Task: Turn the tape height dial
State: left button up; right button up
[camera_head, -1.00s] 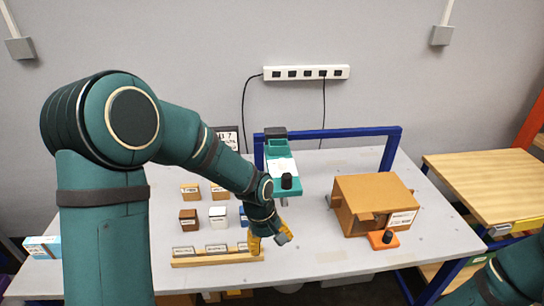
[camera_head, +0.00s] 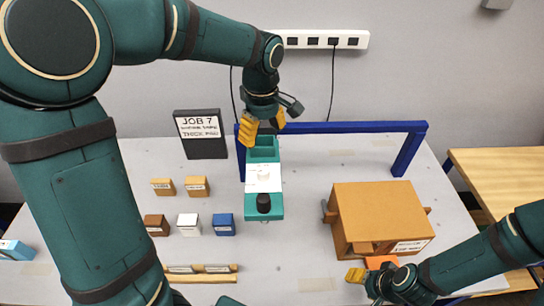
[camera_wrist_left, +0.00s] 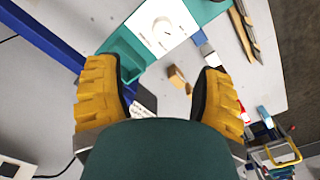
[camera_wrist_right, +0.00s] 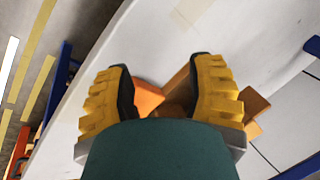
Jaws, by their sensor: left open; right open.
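The teal plotter head (camera_head: 278,205) hangs under the blue gantry. It has a white printed panel (camera_head: 250,186) with a small round dial (camera_head: 264,176) and a black knob (camera_head: 263,203). The left wrist view shows the white round dial (camera_wrist_left: 163,29) beyond the fingers. I cannot read its label. My left gripper (camera_head: 263,125) is open and empty above the rear of the plotter head. My right gripper (camera_head: 367,286) is open beside the orange block (camera_head: 382,262), which the right wrist view shows between the fingers (camera_wrist_right: 148,98). Contact there cannot be told.
The blue gantry (camera_head: 350,127) spans the table behind. A brown box (camera_head: 375,210) stands right. Several small blocks, including a blue one (camera_head: 223,224), stand left, with a wooden rack (camera_head: 205,279) in front. A dark JOB 7 sign (camera_head: 203,150) stands behind. Table is clear between plotter head and box.

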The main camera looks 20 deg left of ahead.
aim_at(263, 170)
jog(key=shift+s, duration=0.1)
pick_arm(q)
jog(key=f, duration=0.4)
jog(key=f+b, duration=0.1)
jog(key=f, duration=0.8)
jog(key=shift+s+f, duration=0.25)
jog(key=shift+f, duration=0.05)
pick_arm(e)
jog(key=shift+s+f, duration=0.1)
jog(key=shift+f, duration=0.7)
pick_arm(q)
grip_shut()
